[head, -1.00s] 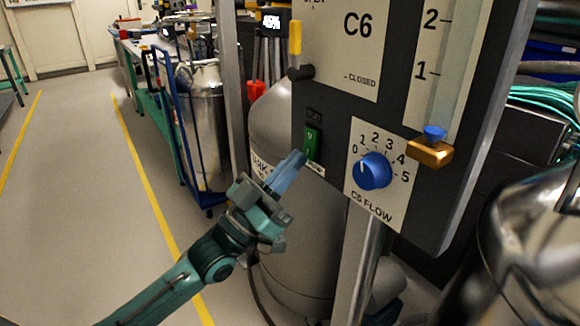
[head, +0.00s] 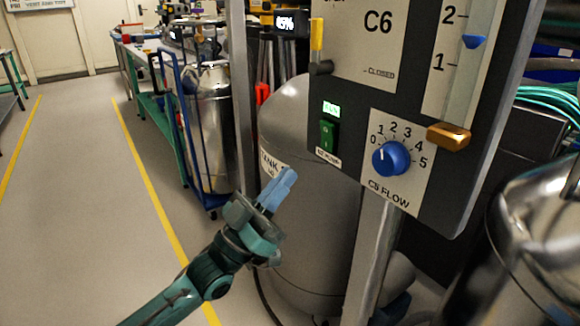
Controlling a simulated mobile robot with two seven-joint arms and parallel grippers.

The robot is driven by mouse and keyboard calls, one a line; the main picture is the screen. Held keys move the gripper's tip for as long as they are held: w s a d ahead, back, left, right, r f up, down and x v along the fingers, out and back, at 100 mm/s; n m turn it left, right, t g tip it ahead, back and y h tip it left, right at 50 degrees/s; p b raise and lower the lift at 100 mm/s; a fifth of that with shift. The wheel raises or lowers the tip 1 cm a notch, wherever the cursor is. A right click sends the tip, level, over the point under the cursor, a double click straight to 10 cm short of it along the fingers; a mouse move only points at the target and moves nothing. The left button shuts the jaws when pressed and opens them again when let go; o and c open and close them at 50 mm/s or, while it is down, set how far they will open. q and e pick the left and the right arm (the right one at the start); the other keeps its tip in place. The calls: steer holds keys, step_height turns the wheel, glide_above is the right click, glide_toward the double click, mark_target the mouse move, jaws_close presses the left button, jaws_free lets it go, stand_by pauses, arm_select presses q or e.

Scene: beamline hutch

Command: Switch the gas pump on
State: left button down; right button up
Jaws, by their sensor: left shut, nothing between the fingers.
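A green rocker switch (head: 327,135) sits on the lower left of the dark grey panel (head: 465,185). A small label (head: 328,157) is under it, too blurred to read surely. A small display (head: 331,109) just above the switch is lit green. The blue float (head: 474,42) in the clear flow tube stands between marks 1 and 2. My left gripper (head: 286,180), with blue fingers, is shut and empty. It is below and left of the switch, apart from it, in front of the grey tank. My right gripper is not in view.
A blue C5 FLOW knob (head: 391,158) is right of the switch, with a brass fitting (head: 448,137) beyond it. A yellow lever (head: 317,42) is above. A grey tank (head: 310,220) stands behind my gripper. The floor at left is clear.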

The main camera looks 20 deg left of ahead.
arm_select(q)
steer(key=w+f+v, duration=0.1)
steer(key=v, duration=0.5)
steer(key=shift+s+f, duration=0.3)
steer(key=shift+f, duration=0.1)
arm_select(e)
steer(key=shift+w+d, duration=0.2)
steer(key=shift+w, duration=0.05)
arm_select(q)
steer(key=shift+d, duration=0.1)
